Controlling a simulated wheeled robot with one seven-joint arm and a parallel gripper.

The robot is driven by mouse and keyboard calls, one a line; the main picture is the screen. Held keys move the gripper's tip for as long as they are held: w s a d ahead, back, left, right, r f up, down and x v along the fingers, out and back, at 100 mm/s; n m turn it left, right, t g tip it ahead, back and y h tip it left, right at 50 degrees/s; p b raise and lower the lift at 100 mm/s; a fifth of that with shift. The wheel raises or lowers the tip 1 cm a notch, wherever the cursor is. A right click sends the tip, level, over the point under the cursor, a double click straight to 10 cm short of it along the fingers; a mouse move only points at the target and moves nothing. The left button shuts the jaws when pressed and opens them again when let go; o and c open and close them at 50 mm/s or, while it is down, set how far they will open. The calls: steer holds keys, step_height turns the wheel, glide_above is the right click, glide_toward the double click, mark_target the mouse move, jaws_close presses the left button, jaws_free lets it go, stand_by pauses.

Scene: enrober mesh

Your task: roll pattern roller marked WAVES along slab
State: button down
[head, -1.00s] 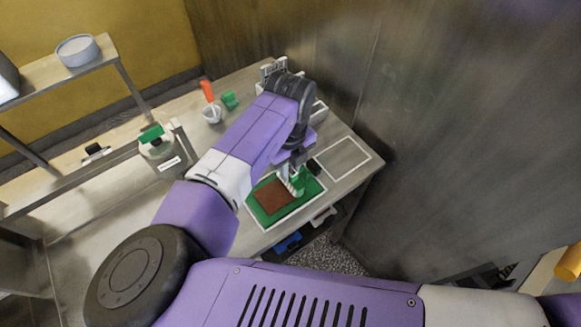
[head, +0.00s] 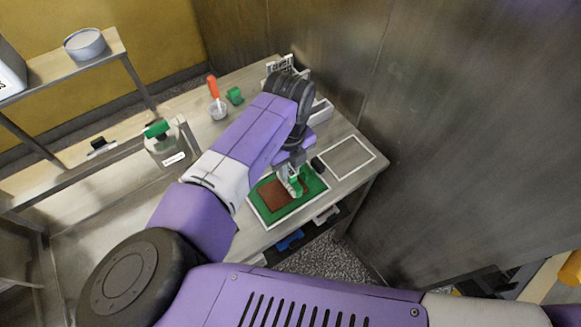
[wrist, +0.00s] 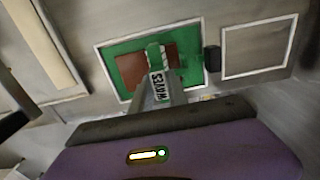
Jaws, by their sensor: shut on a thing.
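The brown slab (head: 273,196) lies on a green mat (head: 262,216) with a white border on the metal table; the slab also shows in the wrist view (wrist: 131,72). My gripper (head: 290,180) is shut on the green pattern roller (head: 295,187), over the right end of the slab. In the wrist view the roller (wrist: 153,50) stands out beyond my gripper (wrist: 157,95), and a white label reading WAVES shows beside the jaws. Whether the roller touches the slab cannot be told. Part of the slab is hidden by the roller and my gripper.
A white-outlined empty rectangle (head: 347,158) lies right of the mat, with a small black object (head: 317,164) between them. A pot with an orange-handled tool (head: 217,108), a green item (head: 235,96) and a green-lidded jar (head: 164,146) stand farther back.

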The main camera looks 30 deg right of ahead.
glide_above(266, 199)
stand_by(4.3)
step_height(266, 199, up, 7)
stand_by(1.4)
